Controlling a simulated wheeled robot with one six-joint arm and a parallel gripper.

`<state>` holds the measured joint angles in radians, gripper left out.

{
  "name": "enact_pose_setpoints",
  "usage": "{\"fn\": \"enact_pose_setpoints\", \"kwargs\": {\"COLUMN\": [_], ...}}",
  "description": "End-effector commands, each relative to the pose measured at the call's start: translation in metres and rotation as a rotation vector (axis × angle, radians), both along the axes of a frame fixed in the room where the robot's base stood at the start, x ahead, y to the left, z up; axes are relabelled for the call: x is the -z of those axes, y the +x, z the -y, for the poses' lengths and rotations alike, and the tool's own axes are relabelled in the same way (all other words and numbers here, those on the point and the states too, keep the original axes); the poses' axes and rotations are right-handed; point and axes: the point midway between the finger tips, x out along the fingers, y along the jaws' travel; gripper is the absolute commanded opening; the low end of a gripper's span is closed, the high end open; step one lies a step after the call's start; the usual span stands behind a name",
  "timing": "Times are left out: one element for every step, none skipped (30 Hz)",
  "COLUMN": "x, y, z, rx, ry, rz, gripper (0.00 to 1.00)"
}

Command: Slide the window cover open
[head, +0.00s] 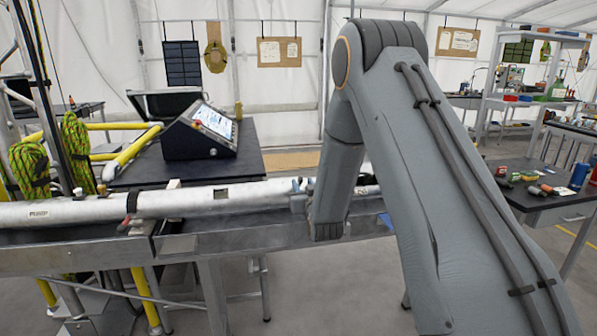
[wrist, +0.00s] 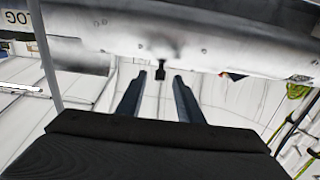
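A long white tube (head: 180,203) lies along the metal bench, with a small dark square window (head: 221,193) in its side. I cannot make out the cover's outline. In the wrist view, the tube (wrist: 215,48) crosses the top, and a small black knob (wrist: 160,72) sticks out from its edge. My gripper (wrist: 160,75) is open, its two dark fingers apart with the knob seen between their tips. I cannot tell whether a finger touches it. In the head view, my gripper is at the tube, right of the window, largely hidden by my arm.
The metal bench (head: 255,236) runs below the tube. A control console (head: 200,132) stands on a dark table behind it. Green ropes (head: 78,150) hang at the left. A side table (head: 541,200) with small objects stands at the right.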

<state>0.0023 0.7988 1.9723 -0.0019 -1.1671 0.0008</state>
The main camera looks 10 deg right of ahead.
Motion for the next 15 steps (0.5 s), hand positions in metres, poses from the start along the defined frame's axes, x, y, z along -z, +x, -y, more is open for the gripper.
{"fn": "enact_pose_setpoints", "kwargs": {"x": [-0.002,-0.003,-0.004,-0.004,-0.005,-0.005,-0.005,-0.005,-0.005,-0.006,-0.005,-0.005,-0.005,-0.005,-0.005], "y": [0.002,0.003,0.005,0.007,0.010,0.014,0.018,0.022,0.029,0.034,0.039,0.045,0.050,0.054,0.059], "z": [0.000,0.000,0.000,0.000,0.000,0.000,0.000,0.000,0.000,0.000,-0.001,-0.001,-0.001,-0.001,-0.001], "rx": [0.000,0.000,0.000,0.000,-0.001,-0.001,-0.001,-0.001,-0.001,-0.001,-0.001,-0.001,-0.001,-0.001,-0.001], "ry": [0.000,0.000,0.000,0.000,0.000,0.000,0.000,0.000,0.000,0.000,0.000,0.000,0.000,0.000,0.000], "rz": [0.016,0.024,0.032,0.035,0.036,0.037,0.036,0.035,0.036,0.036,0.035,0.036,0.036,0.035,0.035], "gripper": [0.33,0.33,0.33,0.33,0.33,0.33,0.33,0.33,0.33,0.33,0.33,0.33,0.33,0.33,0.33]}}
